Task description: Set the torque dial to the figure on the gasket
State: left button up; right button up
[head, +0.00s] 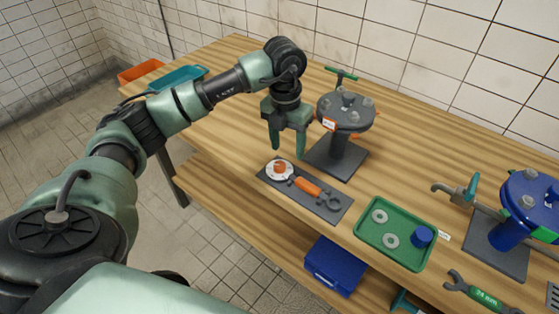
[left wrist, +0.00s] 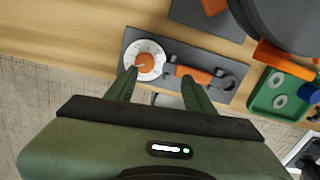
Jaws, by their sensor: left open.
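The torque dial (head: 279,170) is a white disc with an orange knob at the left end of a dark plate. It also shows in the left wrist view (left wrist: 137,49), with marks around its rim too small to read. A wrench with an orange grip (head: 307,186) lies beside it on the plate. My left gripper (head: 288,152) is open and empty, fingers pointing down, above and behind the dial. Two grey rings (head: 379,216) (head: 391,240), perhaps gaskets, lie in the green tray; no figure is readable on them. My right gripper is not in view.
A grey flanged stand (head: 346,112) with an orange tag rises close right of my left gripper. The green tray (head: 365,237) also holds a blue cap (head: 422,236). A blue flanged stand (head: 527,205) stands at right.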

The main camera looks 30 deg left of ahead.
aim_at(280, 165)
pick_arm(q)
jog(key=shift+s+a+r+y, duration=0.1)
jog(key=shift+a+r+y, duration=0.1)
jog(key=shift+a, duration=0.3)
jog(key=shift+a+r+y, duration=0.1)
jog(key=shift+a+y, duration=0.1)
jog(key=shift+a, duration=0.25)
jog(key=shift+a+f, duration=0.15)
jog(key=shift+f, duration=0.1)
notch_tip(280, 165, down, 6)
jog(key=shift+f+p, duration=0.1)
jog(key=shift+p, duration=0.7)
jog(key=shift+f, duration=0.55)
jog(key=shift+c, duration=0.3)
grip_shut()
